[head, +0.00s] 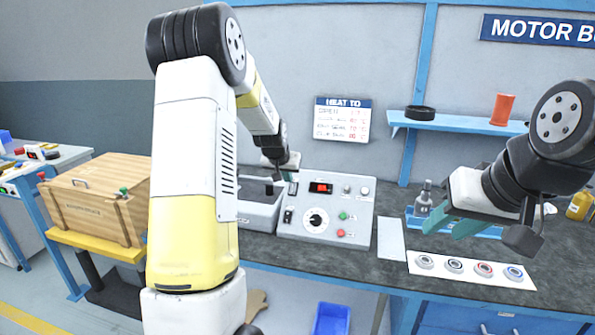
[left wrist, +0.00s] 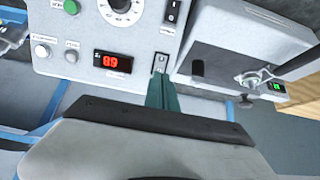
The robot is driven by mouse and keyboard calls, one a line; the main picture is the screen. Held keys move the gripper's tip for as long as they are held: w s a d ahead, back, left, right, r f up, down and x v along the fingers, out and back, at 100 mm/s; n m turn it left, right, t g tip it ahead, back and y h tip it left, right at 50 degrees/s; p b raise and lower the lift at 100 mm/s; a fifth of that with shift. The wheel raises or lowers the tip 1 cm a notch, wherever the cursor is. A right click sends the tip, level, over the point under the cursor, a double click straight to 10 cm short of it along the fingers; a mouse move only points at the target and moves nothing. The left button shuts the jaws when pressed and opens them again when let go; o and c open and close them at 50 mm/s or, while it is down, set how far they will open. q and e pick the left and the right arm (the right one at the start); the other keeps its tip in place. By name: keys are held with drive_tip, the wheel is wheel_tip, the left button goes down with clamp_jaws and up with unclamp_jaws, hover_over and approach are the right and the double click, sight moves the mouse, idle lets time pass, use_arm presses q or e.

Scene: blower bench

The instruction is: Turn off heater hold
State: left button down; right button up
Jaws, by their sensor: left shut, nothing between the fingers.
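The heater control panel (head: 325,205) stands on the bench, with a red lit display (head: 320,188), a dial (head: 316,218) and a black rocker switch (head: 288,215). The left wrist view shows the panel upside down, with the display (left wrist: 113,62) lit. A small switch (left wrist: 161,62) sits beside the display; its label is too small to read. My left gripper (head: 291,178) is shut and empty at the panel's upper corner. Its fingertips (left wrist: 161,78) are right at the small switch; I cannot tell whether they touch. My right gripper (head: 452,226) looks open and empty over the bench.
Several round parts lie on a white mat (head: 430,268) at the right. A wooden crate (head: 98,200) is at the left.

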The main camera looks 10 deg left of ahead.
sight(293, 185)
use_arm(q)
drive_tip(key=x, duration=0.5)
drive_tip(key=shift+w+f, duration=0.1)
drive_tip(key=shift+w, duration=0.45)
drive_tip(key=shift+w+f, duration=0.3)
drive_tip(key=shift+w, duration=0.1)
drive_tip(key=shift+w+f, duration=0.1)
drive_tip(key=shift+w, duration=0.25)
drive_tip(key=shift+s, duration=0.15)
drive_tip(key=shift+s+f, duration=0.35)
drive_tip(key=shift+s, duration=0.25)
drive_tip(key=shift+r, duration=0.1)
